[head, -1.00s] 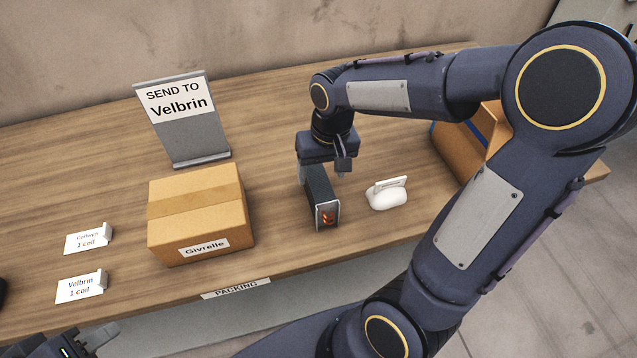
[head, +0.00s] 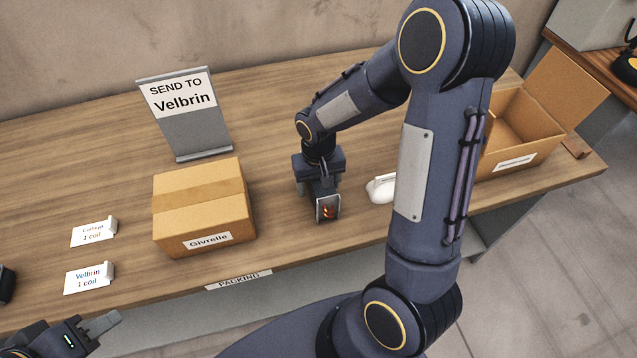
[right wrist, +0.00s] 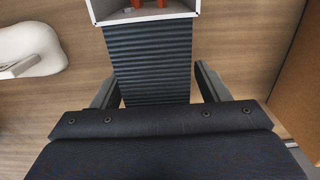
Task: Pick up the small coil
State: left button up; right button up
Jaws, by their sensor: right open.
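A dark ribbed block (head: 328,208) with a pale frame and orange-red parts at its open end lies on the table; it is the only coil-like thing I see. My right gripper (head: 319,182) is over it, pointing down. In the right wrist view its two fingers (right wrist: 155,88) stand open on either side of the ribbed block (right wrist: 152,60), with a gap showing on each side. The far end of the block is hidden by the gripper. My left gripper (head: 98,333) is at the lower left, open and empty, away from the block.
A closed carton marked Givrelle (head: 204,212) stands left of the block. A white object (head: 380,189) lies close on its right, partly behind my arm. An open carton (head: 520,130) is at the right. A "SEND TO Velbrin" sign (head: 184,105) and cards (head: 88,279) are left.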

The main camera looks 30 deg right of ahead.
grip_shut()
jog(key=shift+r, duration=0.1)
dwell(0.3)
